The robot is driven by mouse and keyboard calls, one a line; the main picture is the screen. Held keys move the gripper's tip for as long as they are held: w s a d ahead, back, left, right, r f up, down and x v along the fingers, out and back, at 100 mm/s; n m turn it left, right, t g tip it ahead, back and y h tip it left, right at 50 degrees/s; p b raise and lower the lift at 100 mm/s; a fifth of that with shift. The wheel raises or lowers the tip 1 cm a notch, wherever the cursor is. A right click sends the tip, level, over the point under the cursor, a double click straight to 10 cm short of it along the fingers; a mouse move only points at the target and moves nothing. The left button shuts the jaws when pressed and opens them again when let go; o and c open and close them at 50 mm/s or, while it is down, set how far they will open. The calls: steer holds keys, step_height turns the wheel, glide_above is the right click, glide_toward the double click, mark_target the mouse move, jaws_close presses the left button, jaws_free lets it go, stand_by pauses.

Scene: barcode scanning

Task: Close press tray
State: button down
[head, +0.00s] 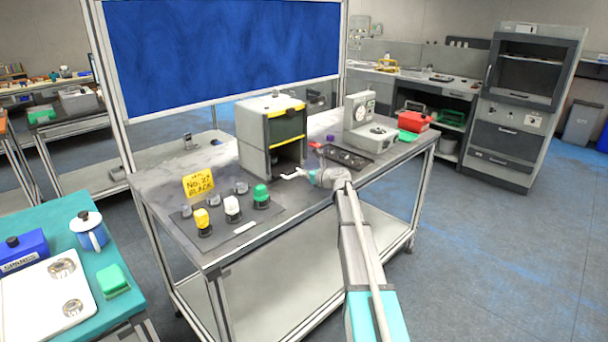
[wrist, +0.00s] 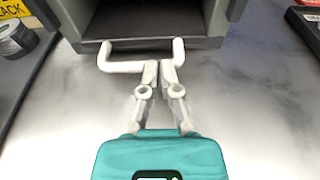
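The tray (wrist: 140,20) shows in the wrist view as a dark surface with a grey front edge. A white U-shaped handle (wrist: 125,67) sticks out from its front; it also shows in the head view (head: 291,175). My gripper (wrist: 159,66) is at the handle bar, right of its middle, with its fingers together. The fingertips hide part of the bar, and I see nothing held between them. Exact contact is unclear.
Yellow, white and green knobs (head: 232,207) stand on a dark mat left of the press, beside a yellow sign (head: 198,185). A black tray (head: 348,157) and a grey machine (head: 368,128) are to the right. Bare bench lies in front of the press.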

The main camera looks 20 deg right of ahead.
steer(key=p+v, duration=0.3)
steer(key=v, duration=1.1)
steer(key=shift+a, duration=0.1)
steer(key=shift+s+f, duration=0.1)
steer(key=shift+s, duration=0.05)
